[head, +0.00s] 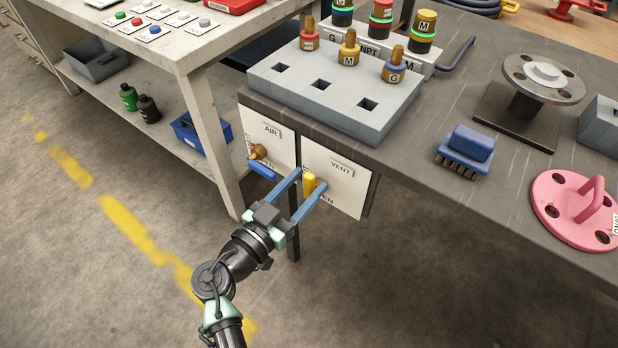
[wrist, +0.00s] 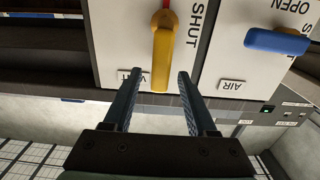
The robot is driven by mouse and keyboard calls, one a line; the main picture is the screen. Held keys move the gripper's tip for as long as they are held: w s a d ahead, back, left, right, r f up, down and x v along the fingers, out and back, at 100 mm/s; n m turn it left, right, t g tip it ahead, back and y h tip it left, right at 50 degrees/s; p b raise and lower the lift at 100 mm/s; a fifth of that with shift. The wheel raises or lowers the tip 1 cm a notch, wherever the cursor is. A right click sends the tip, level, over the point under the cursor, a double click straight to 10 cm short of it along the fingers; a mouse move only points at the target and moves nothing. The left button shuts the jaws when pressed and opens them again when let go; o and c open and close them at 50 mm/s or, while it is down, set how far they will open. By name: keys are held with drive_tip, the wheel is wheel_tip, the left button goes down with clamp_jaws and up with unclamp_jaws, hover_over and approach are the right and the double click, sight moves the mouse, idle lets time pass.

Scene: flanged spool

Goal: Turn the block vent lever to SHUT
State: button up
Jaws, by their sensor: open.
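The vent lever is a yellow handle (head: 309,184) on the white VENT panel (head: 342,176) under the bench's front edge. In the wrist view the lever (wrist: 162,55) runs from a pivot near the top edge toward the VENT tag, with the word SHUT beside it on the right. My gripper (head: 311,179) is open, its two blue fingers reaching to the panel on either side of the lever. In the wrist view the lever's free end lies between the fingertips (wrist: 160,76), with a visible gap on both sides. Part of the OPEN mark is hidden in the head view.
The AIR panel (head: 270,140), with a blue lever (head: 262,172), is just left of the VENT panel, close to my fingers. A grey socket block (head: 335,95) stands on the bench above. A table leg (head: 215,150) stands farther left. Floor below is clear.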

drive_tip(key=shift+x, duration=0.85)
clamp_jaws()
idle(0.8)
